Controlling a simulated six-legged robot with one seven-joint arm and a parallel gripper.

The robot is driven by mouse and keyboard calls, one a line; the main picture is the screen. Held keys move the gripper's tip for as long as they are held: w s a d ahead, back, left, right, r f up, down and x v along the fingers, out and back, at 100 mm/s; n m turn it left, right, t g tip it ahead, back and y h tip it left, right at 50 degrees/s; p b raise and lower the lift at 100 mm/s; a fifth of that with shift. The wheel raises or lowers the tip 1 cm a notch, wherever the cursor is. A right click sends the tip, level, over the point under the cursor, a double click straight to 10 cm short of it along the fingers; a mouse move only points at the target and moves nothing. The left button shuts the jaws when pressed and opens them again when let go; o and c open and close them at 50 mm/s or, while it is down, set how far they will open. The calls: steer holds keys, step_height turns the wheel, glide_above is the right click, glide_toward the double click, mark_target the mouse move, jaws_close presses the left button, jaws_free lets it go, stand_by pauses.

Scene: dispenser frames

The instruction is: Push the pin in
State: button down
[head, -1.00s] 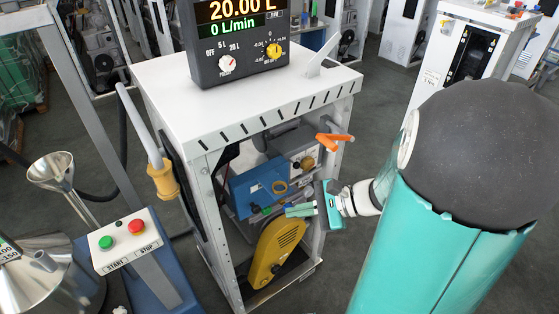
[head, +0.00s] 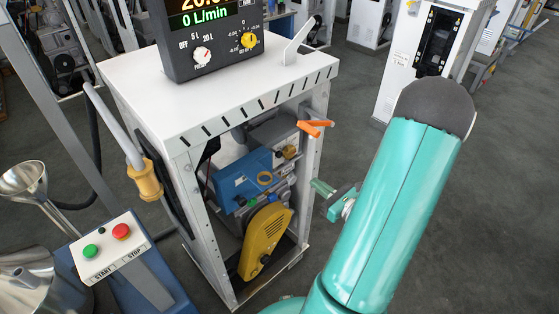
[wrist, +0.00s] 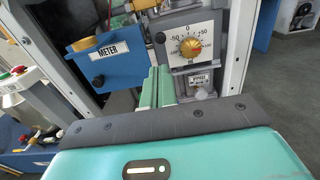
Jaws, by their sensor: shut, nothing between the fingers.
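My gripper (head: 323,187) is shut and empty, just outside the open side of the white dispenser frame (head: 180,140). In the wrist view its two green fingers (wrist: 157,76) lie close together and point into the frame, between the blue METER box (wrist: 110,62) and the dial plate (wrist: 190,42). A dark round knob (wrist: 98,81) sits on the METER box. I cannot tell which part is the pin.
A yellow pulley cover (head: 265,240) stands low inside the frame. An orange handle (head: 315,126) sticks out from the frame's right upright. A START/STOP box (head: 108,245) and a steel funnel (head: 25,180) are at the left.

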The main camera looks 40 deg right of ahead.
mark_target(280, 155)
steer(key=w, duration=1.3)
steer(key=shift+w, duration=0.35)
steer(key=shift+w+a+r, duration=0.1)
steer(key=shift+w, duration=1.05)
